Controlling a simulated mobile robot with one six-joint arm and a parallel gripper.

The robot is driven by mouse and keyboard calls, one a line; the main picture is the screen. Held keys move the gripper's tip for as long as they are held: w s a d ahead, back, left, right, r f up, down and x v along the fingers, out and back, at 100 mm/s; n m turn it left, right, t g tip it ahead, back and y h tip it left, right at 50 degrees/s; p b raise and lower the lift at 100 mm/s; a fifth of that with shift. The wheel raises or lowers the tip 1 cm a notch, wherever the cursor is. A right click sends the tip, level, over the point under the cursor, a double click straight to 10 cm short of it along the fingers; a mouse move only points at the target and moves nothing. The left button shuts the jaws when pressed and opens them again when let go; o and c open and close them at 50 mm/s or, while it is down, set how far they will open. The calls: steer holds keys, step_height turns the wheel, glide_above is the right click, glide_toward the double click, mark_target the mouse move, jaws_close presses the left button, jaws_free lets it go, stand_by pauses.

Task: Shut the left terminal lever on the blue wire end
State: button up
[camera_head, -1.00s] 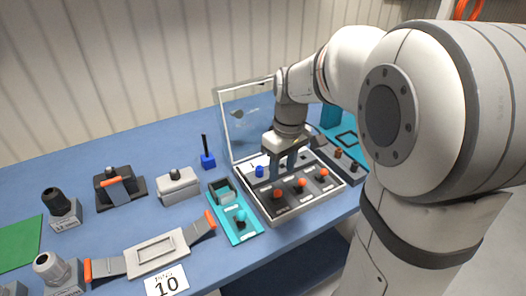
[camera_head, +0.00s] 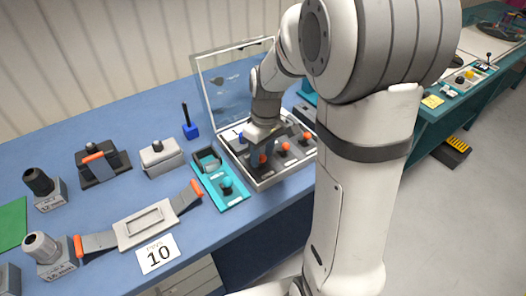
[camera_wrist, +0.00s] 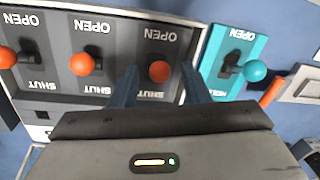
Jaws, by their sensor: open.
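The terminal box (camera_head: 266,184) is a grey-framed case with a raised clear lid and a row of orange-knobbed levers. The left terminal lever (camera_wrist: 159,71) is the one closest to the teal panel. Its knob sits between the OPEN and SHUT labels in the wrist view, and the fingers partly hide its knob (camera_head: 262,159) in the head view. My gripper (camera_wrist: 160,84) is open, with one finger on each side of this knob and visible gaps to it. A small blue piece (camera_head: 241,138), perhaps the blue wire end, shows behind the lever, mostly hidden by my gripper.
The middle lever (camera_wrist: 83,64) and right lever (camera_wrist: 6,57) stand alongside. A teal panel (camera_head: 229,203) with a teal knob adjoins the box on the left. The clear lid (camera_head: 235,85) rises behind my gripper. A blue block with a black rod (camera_head: 190,131) stands farther left.

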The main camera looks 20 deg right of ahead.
steer(key=shift+c, duration=0.5)
jaws_close()
